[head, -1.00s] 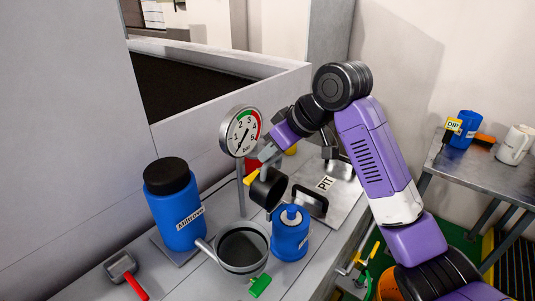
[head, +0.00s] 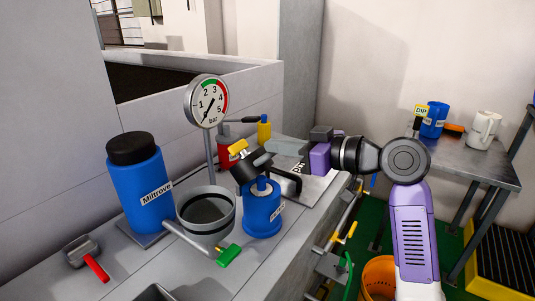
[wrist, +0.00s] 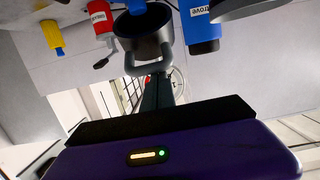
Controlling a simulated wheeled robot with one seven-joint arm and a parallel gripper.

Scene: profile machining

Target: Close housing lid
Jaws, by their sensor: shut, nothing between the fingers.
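The blue housing (head: 262,212) stands on the bench in the head view, with a small blue stub on its top.
A pressure gauge (head: 207,102) stands behind the housing. A grey pot (head: 207,215) with a green-handled valve (head: 229,254) is at its left, then a blue Mitrove bottle (head: 140,188). A red container (head: 230,150) is behind.

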